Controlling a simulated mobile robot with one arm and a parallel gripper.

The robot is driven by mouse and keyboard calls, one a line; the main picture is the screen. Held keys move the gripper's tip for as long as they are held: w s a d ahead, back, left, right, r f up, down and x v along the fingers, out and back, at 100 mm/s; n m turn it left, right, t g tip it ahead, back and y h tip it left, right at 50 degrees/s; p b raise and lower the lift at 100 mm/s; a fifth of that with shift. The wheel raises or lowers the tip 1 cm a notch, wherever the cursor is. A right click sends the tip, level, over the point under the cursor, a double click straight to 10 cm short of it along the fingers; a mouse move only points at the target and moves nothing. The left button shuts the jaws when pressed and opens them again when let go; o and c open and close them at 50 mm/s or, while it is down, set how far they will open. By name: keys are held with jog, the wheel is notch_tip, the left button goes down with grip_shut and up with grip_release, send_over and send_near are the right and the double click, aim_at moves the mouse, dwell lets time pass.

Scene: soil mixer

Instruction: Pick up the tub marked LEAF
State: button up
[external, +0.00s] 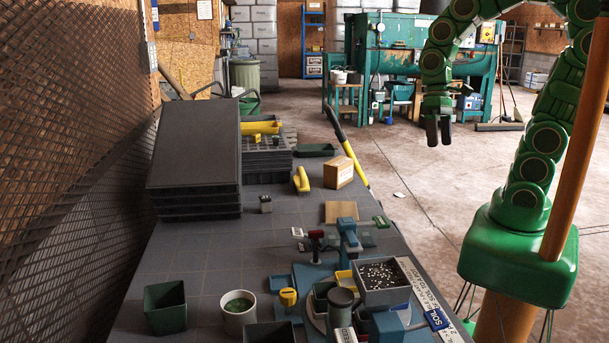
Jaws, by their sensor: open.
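My gripper (438,132) hangs fingers down in the air, to the right of and above the bench (205,255). It is open with nothing between its fingers. I cannot read the word LEAF on any container, so I cannot tell which tub is the marked one. At the front of the bench are a grey square tub of white granules (388,294), a dark green square pot (165,320) and a white round pot with green contents (238,325). Small tubs and a dark-lidded jar (341,308) crowd beside the grey tub. My gripper is far from all of these.
Stacked black trays (195,165) stand at the back left of the bench. A cardboard box (338,170), a yellow-handled tool (301,179) and a blue device (348,235) lie along it. A teal machine (400,45) stands behind. The bench's middle left is mostly clear.

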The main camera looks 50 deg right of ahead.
jog(key=w+a+f+m+g+y, duration=0.1)
jog(key=w+a+f+m+y, duration=0.15)
jog(key=w+a, duration=0.55)
jog(key=w+a+f+m+g+y, duration=0.1)
jog(key=w+a+f+y, duration=0.15)
jog(key=a, duration=1.05)
jog(key=w+a+f+m+g+y, duration=0.1)
jog(key=w+a+f+m+y, duration=0.15)
jog(key=w+a, duration=0.6)
jog(key=m+y, duration=0.3)
jog(key=m, duration=0.4)
send_near(233, 323)
jog(key=shift+h+v, duration=0.25)
jog(key=shift+v, duration=0.7)
jog(key=shift+w+a+f, duration=0.1)
jog(key=shift+a+f, duration=0.2)
jog(key=shift+a, duration=0.05)
jog(key=shift+x, duration=3.8)
jog(key=shift+r, duration=0.2)
jog(key=shift+c, duration=0.3)
